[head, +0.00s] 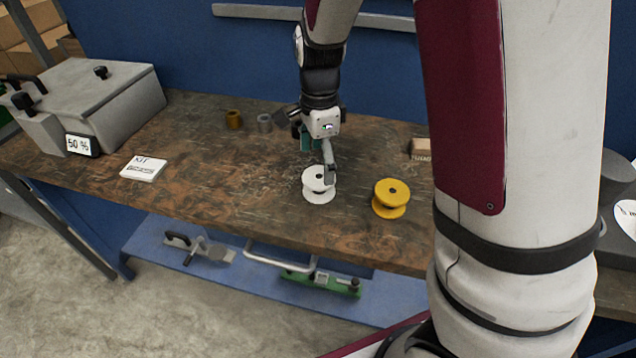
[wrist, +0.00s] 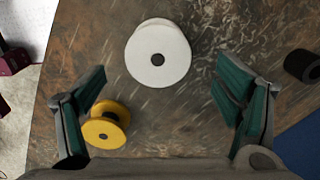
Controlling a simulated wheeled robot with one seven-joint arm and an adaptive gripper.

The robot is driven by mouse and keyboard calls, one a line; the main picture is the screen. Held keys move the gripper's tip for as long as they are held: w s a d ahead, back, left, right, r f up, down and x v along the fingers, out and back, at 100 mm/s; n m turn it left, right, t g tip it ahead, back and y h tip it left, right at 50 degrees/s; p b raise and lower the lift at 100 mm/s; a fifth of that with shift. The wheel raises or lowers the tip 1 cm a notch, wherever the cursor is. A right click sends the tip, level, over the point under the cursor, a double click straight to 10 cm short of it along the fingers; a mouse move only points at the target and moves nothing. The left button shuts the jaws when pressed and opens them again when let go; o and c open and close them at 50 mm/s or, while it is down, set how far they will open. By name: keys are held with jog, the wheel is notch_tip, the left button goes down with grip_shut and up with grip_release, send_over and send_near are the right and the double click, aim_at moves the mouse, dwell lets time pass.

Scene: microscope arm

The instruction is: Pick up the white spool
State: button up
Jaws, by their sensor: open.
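The white spool (head: 319,186) stands upright on the worn brown workbench, near its front edge in the head view. In the wrist view the white spool (wrist: 158,55) lies ahead of my gripper, at the top centre, with its round top and dark centre hole showing. My gripper (wrist: 168,95) is open, with its two green-padded fingers wide apart and nothing between them at the tips. In the head view my gripper (head: 322,165) hangs just above and behind the white spool, and partly covers its upper edge. I cannot tell its exact height above the spool.
A yellow spool (head: 391,198) stands right of the white one; in the wrist view it (wrist: 106,124) is close to the left finger. A white card (head: 144,168), a grey box (head: 105,100), small brown and grey cylinders (head: 234,119) and a wooden block (head: 420,148) are on the bench.

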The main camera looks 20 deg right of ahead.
aim_at(320, 176)
jog(key=shift+s+f+b, duration=0.15)
jog(key=shift+f+b, duration=0.15)
jog(key=shift+f, duration=2.7)
jog(key=c, duration=1.3)
